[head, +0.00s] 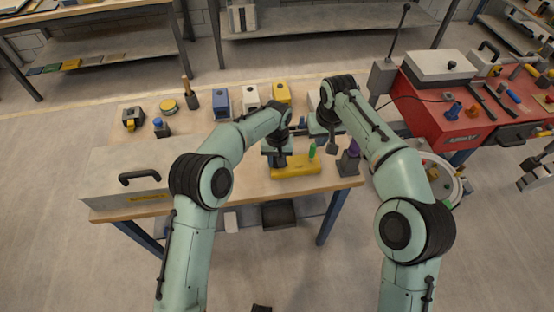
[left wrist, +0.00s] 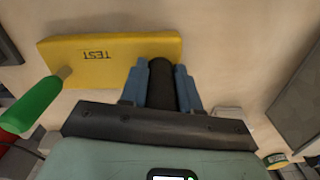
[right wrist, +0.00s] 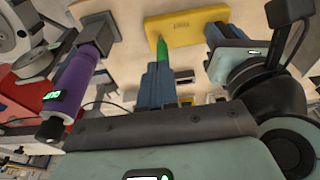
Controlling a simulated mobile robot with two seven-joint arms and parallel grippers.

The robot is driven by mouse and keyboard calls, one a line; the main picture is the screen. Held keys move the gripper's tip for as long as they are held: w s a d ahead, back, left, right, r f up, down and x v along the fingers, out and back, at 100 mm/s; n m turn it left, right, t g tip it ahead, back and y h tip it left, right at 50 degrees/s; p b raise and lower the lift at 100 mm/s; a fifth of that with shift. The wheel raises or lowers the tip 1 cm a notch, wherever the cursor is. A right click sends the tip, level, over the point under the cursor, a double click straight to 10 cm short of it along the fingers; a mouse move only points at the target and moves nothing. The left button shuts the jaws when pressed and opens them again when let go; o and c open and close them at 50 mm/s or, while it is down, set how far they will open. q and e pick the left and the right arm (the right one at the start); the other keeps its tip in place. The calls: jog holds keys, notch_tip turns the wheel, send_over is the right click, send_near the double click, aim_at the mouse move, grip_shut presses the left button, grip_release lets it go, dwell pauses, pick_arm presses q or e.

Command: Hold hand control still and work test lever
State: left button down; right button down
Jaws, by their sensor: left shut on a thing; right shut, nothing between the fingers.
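The yellow block marked TEST (head: 297,170) lies near the front edge of the wooden bench. It also shows in the left wrist view (left wrist: 110,52) and the right wrist view (right wrist: 187,27). A black upright grip (left wrist: 161,85) stands at one end of it. My left gripper (left wrist: 160,80) is shut around this grip. My right gripper (right wrist: 157,68) is shut and empty. In the right wrist view the green lever (right wrist: 162,50) shows just past its fingertips; I cannot tell whether they touch.
A purple handle (right wrist: 68,82) on a dark mount stands beside my right gripper, near the bench's right edge. A grey box (head: 128,180) with a black handle is at the bench's left. Small coloured fittings stand behind. A red cabinet (head: 432,112) is at the right.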

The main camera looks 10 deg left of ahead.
notch_tip(320, 180, down, 6)
jog(key=shift+w+f, duration=0.2)
dwell(0.4)
jog(key=shift+a+f, duration=0.1)
dwell(1.8)
jog(key=shift+f, duration=1.9)
jog(key=shift+s+d, duration=0.3)
jog(key=shift+s, duration=0.45)
jog(key=shift+s+d, duration=0.35)
jog(key=shift+s, duration=0.45)
jog(key=shift+s+d, duration=0.3)
jog(key=shift+s, duration=0.45)
notch_tip(320, 180, up, 8)
